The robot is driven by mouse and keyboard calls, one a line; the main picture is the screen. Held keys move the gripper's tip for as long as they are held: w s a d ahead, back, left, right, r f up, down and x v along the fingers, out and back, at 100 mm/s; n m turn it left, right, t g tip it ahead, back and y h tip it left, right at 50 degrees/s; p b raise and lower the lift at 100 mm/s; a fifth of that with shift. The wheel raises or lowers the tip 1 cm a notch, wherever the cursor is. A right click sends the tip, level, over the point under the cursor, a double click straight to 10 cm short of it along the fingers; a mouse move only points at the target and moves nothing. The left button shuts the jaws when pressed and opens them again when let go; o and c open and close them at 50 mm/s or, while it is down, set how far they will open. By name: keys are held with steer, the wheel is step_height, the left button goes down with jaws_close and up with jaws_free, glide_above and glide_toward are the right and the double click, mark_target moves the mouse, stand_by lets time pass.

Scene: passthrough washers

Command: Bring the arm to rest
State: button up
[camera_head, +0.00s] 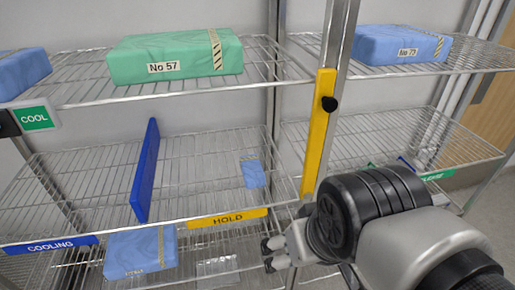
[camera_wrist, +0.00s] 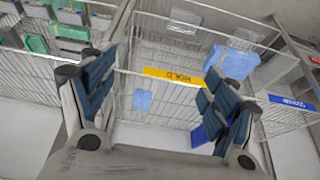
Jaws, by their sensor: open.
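My arm reaches in from the lower right in the head view. My gripper (camera_head: 269,255) is at the front of the rack, just below and right of the yellow HOLD label (camera_head: 228,218). Its jaws are open and nothing shows between them. In the wrist view the two fingers of my gripper (camera_wrist: 160,72) are spread wide. The HOLD label (camera_wrist: 175,77) and a small blue packet (camera_wrist: 142,100) show in the gap beyond them. The packet also lies on the middle shelf in the head view (camera_head: 253,172), apart from my gripper.
A blue divider (camera_head: 146,172) stands on the middle shelf. A green pack No 57 (camera_head: 176,56) and a blue pack (camera_head: 403,45) lie on the upper shelves. Another blue pack (camera_head: 140,251) lies low at left. A yellow-covered post (camera_head: 318,135) stands close to my arm.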

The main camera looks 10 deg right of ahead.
steer(key=shift+s+f, duration=0.25)
steer(key=shift+s, duration=1)
